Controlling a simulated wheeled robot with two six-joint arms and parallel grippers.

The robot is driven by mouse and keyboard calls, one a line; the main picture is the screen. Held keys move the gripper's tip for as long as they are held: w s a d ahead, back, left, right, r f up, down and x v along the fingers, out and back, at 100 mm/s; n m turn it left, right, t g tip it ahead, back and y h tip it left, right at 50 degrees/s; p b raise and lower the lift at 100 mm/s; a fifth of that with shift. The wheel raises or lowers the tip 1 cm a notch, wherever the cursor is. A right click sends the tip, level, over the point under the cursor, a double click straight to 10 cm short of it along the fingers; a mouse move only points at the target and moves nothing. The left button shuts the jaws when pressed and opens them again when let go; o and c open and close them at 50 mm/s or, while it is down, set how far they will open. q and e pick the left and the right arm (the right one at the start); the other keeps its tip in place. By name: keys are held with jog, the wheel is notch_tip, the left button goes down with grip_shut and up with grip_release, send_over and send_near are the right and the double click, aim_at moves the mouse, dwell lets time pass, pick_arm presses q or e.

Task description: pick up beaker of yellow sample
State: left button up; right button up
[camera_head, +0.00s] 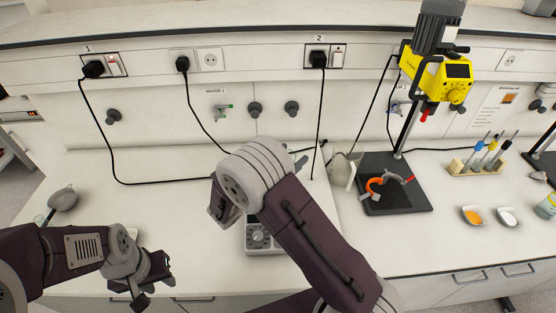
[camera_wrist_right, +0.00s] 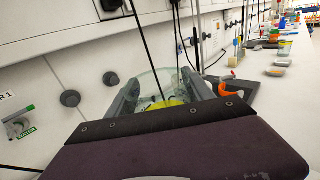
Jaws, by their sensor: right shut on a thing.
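A clear glass beaker (camera_wrist_right: 160,80) with yellow content (camera_wrist_right: 166,104) low in it shows in the right wrist view. It stands between the two grey fingers of my right gripper (camera_wrist_right: 163,90), which is shut on it. My left gripper (camera_head: 153,278) hangs over the front left of the bench, apart from the beaker. How far its fingers are apart is not clear.
A grey device with a dial (camera_head: 258,238) sits partly behind my right arm. A stand with a black base (camera_head: 410,200) and yellow stirrer (camera_head: 440,82) is to the right. Beyond it are a tube rack (camera_head: 475,166) and two small dishes (camera_head: 472,215). Cables hang along the wall.

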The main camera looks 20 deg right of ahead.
jog(key=shift+s+d+r+b, duration=0.3)
jog(key=shift+s+d+r, duration=0.95)
jog(key=shift+s+d, duration=0.25)
jog(key=shift+w+d, duration=0.1)
